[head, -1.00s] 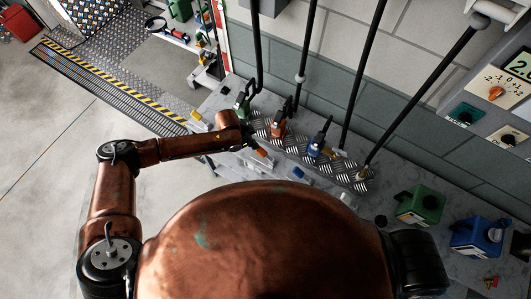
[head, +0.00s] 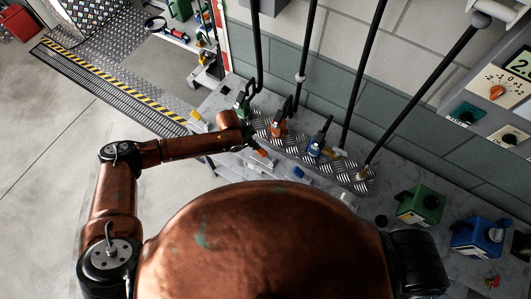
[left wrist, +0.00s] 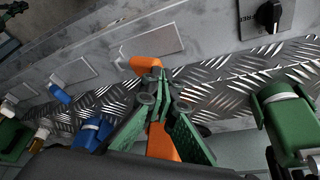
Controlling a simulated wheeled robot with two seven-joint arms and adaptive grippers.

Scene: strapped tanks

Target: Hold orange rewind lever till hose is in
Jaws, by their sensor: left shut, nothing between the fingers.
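The orange lever (head: 264,154) sits on a pale plate along the bench's front side. It also shows in the left wrist view (left wrist: 146,63). My left gripper (head: 251,143) is beside it, above the metal strip. In the left wrist view its green fingers (left wrist: 158,92) are shut with nothing between them, their tips just below the lever in the picture; I cannot tell whether they touch it. An orange nozzle (head: 278,124) stands on the strip behind, with a dark hose rising from it. In the left wrist view an orange body (left wrist: 161,146) shows behind the fingers. My right gripper is out of view.
A green nozzle (head: 243,101) and a blue nozzle (head: 318,143) flank the orange one. Green (head: 420,205) and blue (head: 479,236) canisters stand at the right. Open floor lies left.

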